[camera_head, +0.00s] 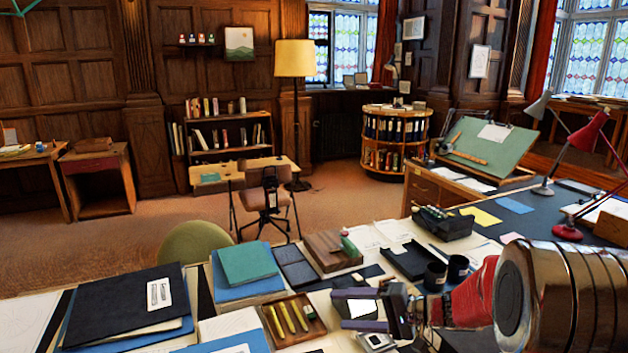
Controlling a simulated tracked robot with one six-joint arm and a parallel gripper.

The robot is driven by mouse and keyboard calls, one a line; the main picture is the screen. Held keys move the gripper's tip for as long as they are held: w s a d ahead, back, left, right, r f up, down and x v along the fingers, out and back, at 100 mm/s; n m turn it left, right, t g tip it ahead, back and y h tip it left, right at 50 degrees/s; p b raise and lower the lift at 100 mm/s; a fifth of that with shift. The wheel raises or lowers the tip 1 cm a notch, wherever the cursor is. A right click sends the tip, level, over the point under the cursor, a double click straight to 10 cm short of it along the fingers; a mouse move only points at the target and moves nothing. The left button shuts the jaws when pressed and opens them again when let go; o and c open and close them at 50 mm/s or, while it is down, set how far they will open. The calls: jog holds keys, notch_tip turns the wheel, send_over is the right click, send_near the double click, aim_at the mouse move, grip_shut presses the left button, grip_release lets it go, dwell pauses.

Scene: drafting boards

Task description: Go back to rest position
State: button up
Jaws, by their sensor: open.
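My gripper (345,309) is low at the centre right, over the cluttered desk (32,312). Its two pale purple fingers are apart and point left. A small white patch shows between them; I cannot tell whether it is on the desk below or touches the fingers. My red and metal arm reaches in from the right edge and hides part of the desk.
Close to the gripper are a wooden tray (291,338) with yellow items, a wooden box (332,250), a black tray (409,259) and dark mugs (457,270). A red lamp (590,131) and a green drafting board (487,147) stand at right. Open floor lies behind, left.

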jog(key=s+a+r+n+g+h, duration=0.1)
jog(key=s+r+n+g+h, duration=0.15)
jog(key=s, duration=0.55)
jog(key=s+a+r+n+g+h, duration=0.1)
jog(key=s+r+h, duration=0.15)
jog(key=s, duration=0.55)
jog(key=s+d+r+t+h, duration=0.3)
jog(key=s+d+h, duration=0.5)
jog(key=s, duration=0.5)
jog(key=shift+s+d+n, duration=0.35)
jog(key=shift+d, duration=0.45)
jog(key=shift+t, duration=0.25)
jog(key=shift+c, duration=0.5)
